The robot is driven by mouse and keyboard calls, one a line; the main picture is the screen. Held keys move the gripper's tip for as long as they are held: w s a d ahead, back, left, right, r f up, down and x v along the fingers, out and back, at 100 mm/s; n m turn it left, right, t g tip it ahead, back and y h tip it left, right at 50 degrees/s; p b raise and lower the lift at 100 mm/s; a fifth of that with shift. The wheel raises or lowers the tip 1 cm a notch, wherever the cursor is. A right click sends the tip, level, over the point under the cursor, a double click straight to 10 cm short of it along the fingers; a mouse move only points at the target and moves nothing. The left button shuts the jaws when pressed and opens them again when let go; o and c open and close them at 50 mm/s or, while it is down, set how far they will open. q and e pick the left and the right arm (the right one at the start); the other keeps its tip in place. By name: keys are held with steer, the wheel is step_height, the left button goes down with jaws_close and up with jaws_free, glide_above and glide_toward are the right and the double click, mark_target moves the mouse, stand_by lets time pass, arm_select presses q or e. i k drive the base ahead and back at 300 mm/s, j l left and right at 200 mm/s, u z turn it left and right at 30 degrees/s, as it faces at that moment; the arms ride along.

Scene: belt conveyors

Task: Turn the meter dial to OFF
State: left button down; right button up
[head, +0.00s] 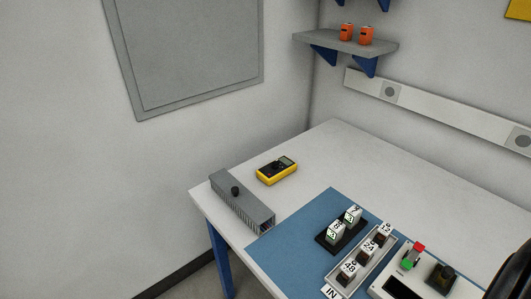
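The yellow meter (277,170) with a black face lies on the white table (370,165), near its far left part. Its dark round dial (277,168) is on the face, below a small grey screen at the upper right. The dial's setting is too small to read. Neither of my grippers shows clearly in the head view. A dark rounded shape is cut off at the lower right edge, and I cannot tell what it is.
A grey finned box (241,202) with a black knob stands left of the meter. A blue mat (300,236) carries a black holder with white blocks and a tray of labelled blocks. A panel (413,280) with red and green buttons is at right. A shelf (345,43) hangs above.

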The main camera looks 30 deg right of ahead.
mark_target(274, 165)
steer(key=z, duration=1.1)
